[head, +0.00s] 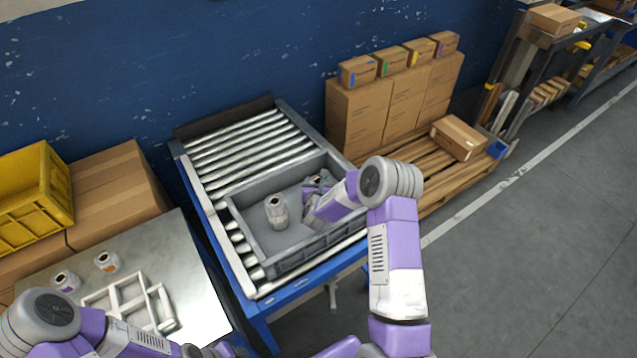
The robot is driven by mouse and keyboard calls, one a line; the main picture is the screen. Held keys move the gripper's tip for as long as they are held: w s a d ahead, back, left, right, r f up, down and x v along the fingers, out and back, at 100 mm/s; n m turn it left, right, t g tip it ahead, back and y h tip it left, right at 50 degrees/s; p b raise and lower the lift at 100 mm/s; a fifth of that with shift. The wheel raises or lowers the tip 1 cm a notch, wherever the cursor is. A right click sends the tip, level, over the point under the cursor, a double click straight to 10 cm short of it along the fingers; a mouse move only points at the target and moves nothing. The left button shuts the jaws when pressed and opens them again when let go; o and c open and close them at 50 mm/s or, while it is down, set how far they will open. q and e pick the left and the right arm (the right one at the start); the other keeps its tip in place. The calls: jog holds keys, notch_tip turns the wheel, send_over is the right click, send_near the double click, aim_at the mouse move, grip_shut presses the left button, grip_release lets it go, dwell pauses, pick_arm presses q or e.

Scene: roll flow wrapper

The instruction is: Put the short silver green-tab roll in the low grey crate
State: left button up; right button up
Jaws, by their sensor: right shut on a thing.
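The low grey crate (301,262) stands on the roller conveyor, its open top facing up. My right gripper (314,192) reaches inside it near the back right and is shut on a small silver-grey roll (320,181), mostly hidden by the gripper. Its tab colour cannot be made out, nor whether it touches the crate floor. Another silver roll (277,211) with a dark core stands upright in the crate, left of the gripper. My left arm shows at the bottom left, but its fingers are not visible.
Two short rolls, one at the left (66,281) and one with an orange mark (107,262), stand on the metal table (196,290) near a white rack (130,302). A yellow crate (30,200) and cartons stand behind. Boxes (365,115) on a pallet lie beyond the conveyor.

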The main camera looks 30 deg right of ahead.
jog(key=shift+f+b, duration=0.35)
jog(key=shift+b, duration=0.1)
jog(key=o, duration=1.1)
jog(key=shift+o, duration=0.2)
jog(key=shift+r, duration=0.1)
jog(key=shift+r+p, duration=0.2)
jog(key=shift+p, duration=0.25)
jog(key=shift+r+p, duration=0.65)
jog(key=shift+p, duration=0.25)
jog(key=p+v, duration=0.1)
jog(key=v, duration=1.1)
jog(key=shift+f, duration=0.35)
jog(key=shift+r, duration=0.1)
